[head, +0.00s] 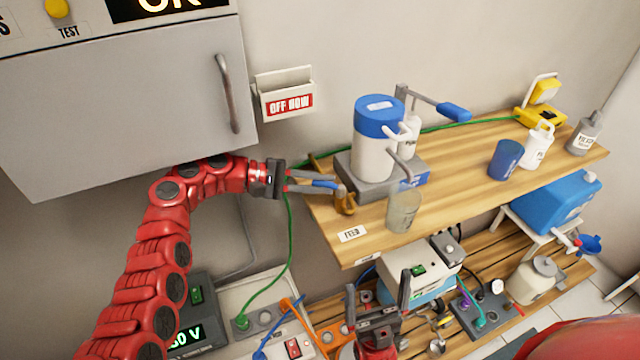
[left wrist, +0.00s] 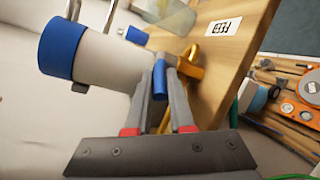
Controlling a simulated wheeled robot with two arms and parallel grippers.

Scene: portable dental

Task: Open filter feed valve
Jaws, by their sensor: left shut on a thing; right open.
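The feed valve (head: 346,203) is a brass fitting at the left end of the wooden shelf, near a FEED label (head: 352,234). It also shows in the left wrist view (left wrist: 191,68), just beyond the fingertips. My left gripper (head: 338,187) is shut on the valve's blue handle (left wrist: 160,78), which lies between its fingers. The white filter jug (head: 373,158) with a blue lid stands on a grey base behind the valve. My right gripper (head: 378,296) is open and empty, low in front of the lower shelf.
A clear glass (head: 403,211) stands on the shelf right of the valve, close to its front edge. A pump handle (head: 453,111) reaches right from behind the jug. A grey cabinet (head: 130,90) hangs above my left arm. A green cable (head: 287,250) hangs below the left gripper.

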